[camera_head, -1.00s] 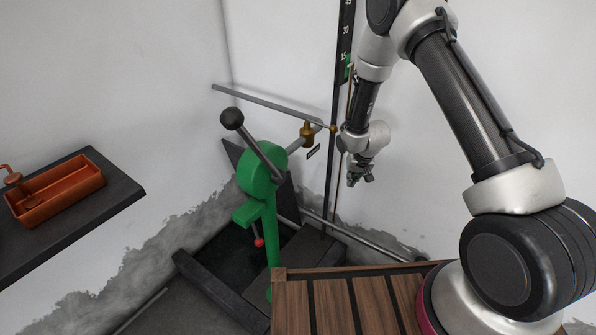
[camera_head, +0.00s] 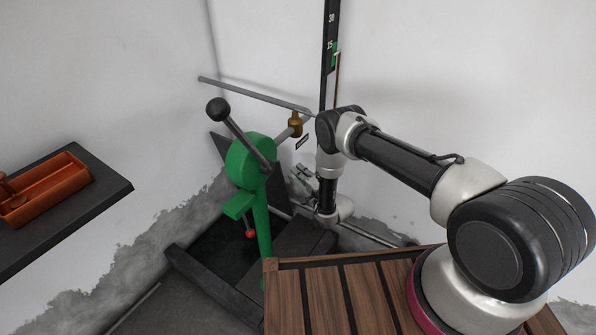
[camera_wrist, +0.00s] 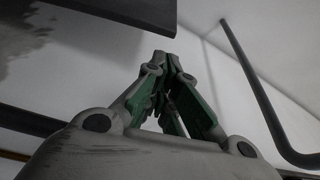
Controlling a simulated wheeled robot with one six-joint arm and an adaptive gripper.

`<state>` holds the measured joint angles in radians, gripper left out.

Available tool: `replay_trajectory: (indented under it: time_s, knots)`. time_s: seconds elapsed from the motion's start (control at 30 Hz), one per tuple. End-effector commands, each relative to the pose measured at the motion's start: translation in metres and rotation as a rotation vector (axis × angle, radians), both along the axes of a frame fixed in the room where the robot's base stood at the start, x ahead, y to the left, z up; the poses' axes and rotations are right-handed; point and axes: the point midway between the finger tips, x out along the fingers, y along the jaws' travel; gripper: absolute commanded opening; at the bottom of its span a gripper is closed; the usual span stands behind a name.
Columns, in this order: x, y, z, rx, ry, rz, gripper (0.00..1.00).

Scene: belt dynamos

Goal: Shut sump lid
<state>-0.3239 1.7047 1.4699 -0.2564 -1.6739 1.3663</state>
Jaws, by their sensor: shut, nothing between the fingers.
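The sump (camera_head: 215,245) is a dark, open pit in the floor behind a low dark kerb. A dark slab, which looks like the sump lid (camera_head: 221,149), stands tilted up behind the green pump (camera_head: 247,165); the pump hides much of it. My gripper (camera_head: 301,176) is low beside the pump's right side, near the slab's right edge; I cannot tell whether they touch. In the wrist view my gripper (camera_wrist: 165,60) is shut and empty, its fingertips together. A dark flat panel (camera_wrist: 120,8) crosses the top left there, and I cannot tell whether it is the lid.
The pump has a lever with a black ball (camera_head: 218,109) and a red knob (camera_head: 250,234). A grey pipe (camera_head: 250,93) runs along the wall to a brass fitting (camera_head: 295,124). A slatted wooden deck (camera_head: 330,300) is in front. An orange tray (camera_head: 45,190) sits on a shelf at left.

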Motion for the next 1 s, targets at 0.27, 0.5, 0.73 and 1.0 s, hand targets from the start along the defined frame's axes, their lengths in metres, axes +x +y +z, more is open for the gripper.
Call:
replay_trajectory:
  time_s: [0.27,0.5,0.73,1.0]
  knots:
    - [0.042,0.028,0.004,-0.002,-0.002,0.0,0.0]
    - [0.059,0.039,0.005,-0.004,0.0,-0.001,0.0]
    - [0.061,0.04,0.005,-0.004,0.001,-0.001,0.0]
    - [0.048,0.051,0.0,-0.003,0.003,0.002,0.0]
